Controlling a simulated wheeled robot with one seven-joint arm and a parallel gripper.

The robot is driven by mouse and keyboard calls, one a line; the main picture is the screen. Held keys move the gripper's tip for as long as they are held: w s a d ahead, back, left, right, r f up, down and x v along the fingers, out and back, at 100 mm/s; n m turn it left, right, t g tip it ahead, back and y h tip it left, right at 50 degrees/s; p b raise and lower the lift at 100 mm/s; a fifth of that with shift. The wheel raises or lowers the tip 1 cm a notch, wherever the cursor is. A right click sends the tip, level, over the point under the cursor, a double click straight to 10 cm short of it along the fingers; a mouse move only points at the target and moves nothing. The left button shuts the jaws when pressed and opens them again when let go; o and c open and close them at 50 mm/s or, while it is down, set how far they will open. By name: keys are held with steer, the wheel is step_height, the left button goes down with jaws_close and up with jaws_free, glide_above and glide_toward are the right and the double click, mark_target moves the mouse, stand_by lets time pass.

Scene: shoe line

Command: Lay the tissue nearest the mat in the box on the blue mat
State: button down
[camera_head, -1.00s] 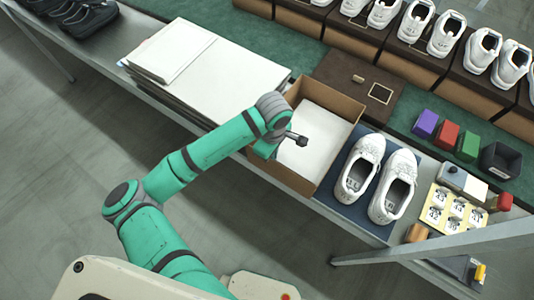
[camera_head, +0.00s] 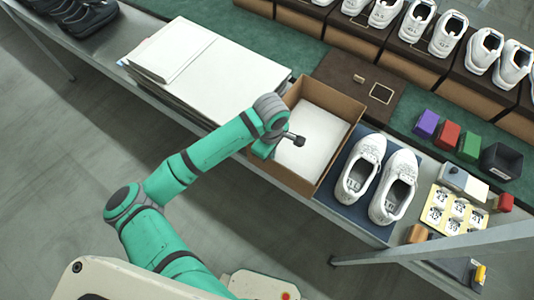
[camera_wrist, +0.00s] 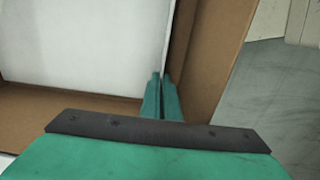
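A white tissue sheet (camera_head: 318,137) lies flat inside an open brown cardboard box (camera_head: 348,107), left of the blue mat (camera_head: 340,205). My gripper is hidden behind my wrist at the box's left side in the head view. In the wrist view my gripper (camera_wrist: 161,76) points down just inside a box wall (camera_wrist: 207,50). Its two green fingers are almost together, with the edge of the white sheet (camera_wrist: 85,45) running between the tips. The grip itself is partly hidden. A pair of white shoes (camera_head: 394,186) stands on the blue mat.
A stack of large white sheets (camera_head: 225,75) lies left of the box. A dark brown lid (camera_head: 335,75) lies behind it. Coloured blocks (camera_head: 447,134) and a label card (camera_head: 455,212) are to the right. Shoes on boxes line the back.

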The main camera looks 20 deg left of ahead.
steer(key=shift+d+f, duration=0.1)
steer(key=shift+d, duration=0.05)
steer(key=shift+f, duration=0.4)
steer(key=c, duration=2.1)
jaws_free()
steer(key=shift+a, duration=0.2)
steer(key=shift+o, duration=0.8)
steer(key=shift+w, duration=0.15)
steer(key=shift+a+r, duration=0.1)
step_height(320, 180, up, 11)
steer(key=shift+f, duration=0.2)
